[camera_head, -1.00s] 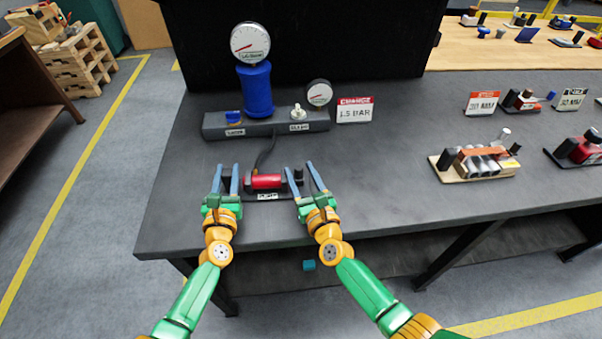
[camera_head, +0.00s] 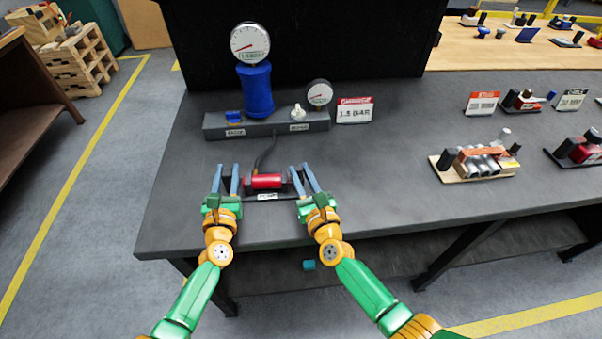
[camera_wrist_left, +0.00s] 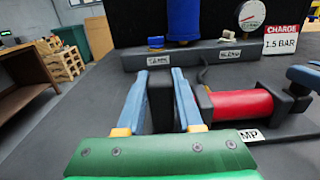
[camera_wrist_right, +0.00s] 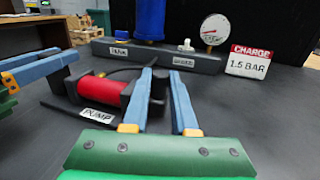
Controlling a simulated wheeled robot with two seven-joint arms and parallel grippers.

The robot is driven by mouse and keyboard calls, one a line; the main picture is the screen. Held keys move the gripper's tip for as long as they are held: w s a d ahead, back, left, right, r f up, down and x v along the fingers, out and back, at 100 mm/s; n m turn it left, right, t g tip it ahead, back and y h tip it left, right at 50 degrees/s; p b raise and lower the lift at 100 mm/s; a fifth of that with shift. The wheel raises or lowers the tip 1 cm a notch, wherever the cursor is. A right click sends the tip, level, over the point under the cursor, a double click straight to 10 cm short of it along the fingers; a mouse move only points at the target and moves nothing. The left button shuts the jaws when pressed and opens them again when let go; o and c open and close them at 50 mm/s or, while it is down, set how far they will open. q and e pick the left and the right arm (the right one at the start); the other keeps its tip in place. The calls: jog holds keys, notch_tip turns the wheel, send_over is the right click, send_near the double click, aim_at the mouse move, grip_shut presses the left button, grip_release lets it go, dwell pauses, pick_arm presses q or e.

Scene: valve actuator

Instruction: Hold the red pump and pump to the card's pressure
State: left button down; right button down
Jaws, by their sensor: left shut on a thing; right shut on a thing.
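The red pump (camera_head: 266,181) lies on the grey bench with a black end block at its left and a black handle at its right. My left gripper (camera_head: 227,168) is shut on the black end block (camera_wrist_left: 160,102). My right gripper (camera_head: 306,168) is shut on the black pump handle (camera_wrist_right: 158,87). The card (camera_head: 355,110) reads "CHARGE 1.5 BAR". The large gauge (camera_head: 250,43) tops a blue cylinder (camera_head: 256,90); its red needle points to the lower left, and its small readout is illegible. A smaller gauge (camera_head: 319,93) stands to the right.
A grey base (camera_head: 265,124) behind the pump carries a blue knob (camera_head: 234,117) and a white valve (camera_head: 298,111). A dark hose (camera_head: 265,158) runs from it to the pump. Other fixtures (camera_head: 474,161) stand far right; the bench between is clear.

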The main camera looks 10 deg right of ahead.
dwell(0.8)
jog(key=shift+s+d, duration=0.15)
jog(key=shift+d, duration=2.65)
jog(key=c, duration=0.7)
grip_release()
jog(key=shift+d, duration=0.1)
